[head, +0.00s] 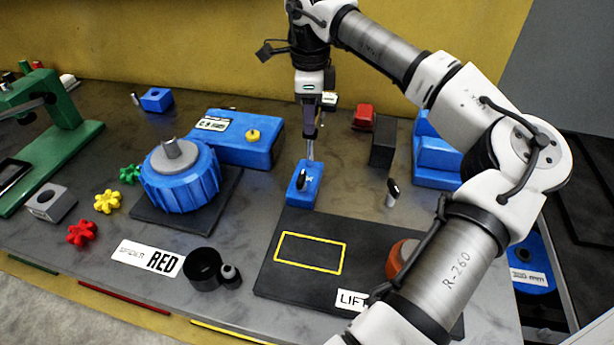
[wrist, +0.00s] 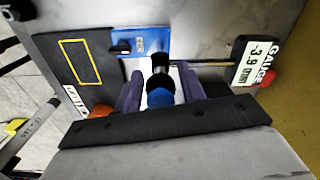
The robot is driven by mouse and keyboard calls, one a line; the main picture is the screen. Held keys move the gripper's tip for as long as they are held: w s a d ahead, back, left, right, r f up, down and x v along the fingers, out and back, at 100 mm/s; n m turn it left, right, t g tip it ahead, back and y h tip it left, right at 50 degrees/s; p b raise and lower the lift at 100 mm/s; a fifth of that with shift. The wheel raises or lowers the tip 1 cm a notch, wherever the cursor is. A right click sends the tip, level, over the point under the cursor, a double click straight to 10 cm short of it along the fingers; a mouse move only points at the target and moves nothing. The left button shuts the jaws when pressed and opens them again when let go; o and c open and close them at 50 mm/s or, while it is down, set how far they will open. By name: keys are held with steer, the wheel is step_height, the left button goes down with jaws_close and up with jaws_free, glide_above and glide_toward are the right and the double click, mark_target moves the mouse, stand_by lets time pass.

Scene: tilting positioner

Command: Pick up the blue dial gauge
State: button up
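The blue dial gauge has a blue block base (head: 304,184) with a black knob, standing on the table just behind the dark plate. A thin upright post rises from it towards my gripper (head: 310,128). In the wrist view, the base (wrist: 150,42) shows beyond the fingers, and a side rod runs right to a black readout (wrist: 253,63) marked -3.9. A round blue cap (wrist: 160,97) and a black collar are between the two purple-grey fingers of my gripper (wrist: 158,85). The fingers look apart, with narrow gaps beside the cap; contact is not visible.
A dark plate (head: 280,287) with a yellow outline and a LIFT label lies in front. The blue round positioner (head: 180,188) stands left.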

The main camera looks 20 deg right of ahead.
jaws_close()
steer(key=shift+r, duration=0.1)
stand_by(1.0)
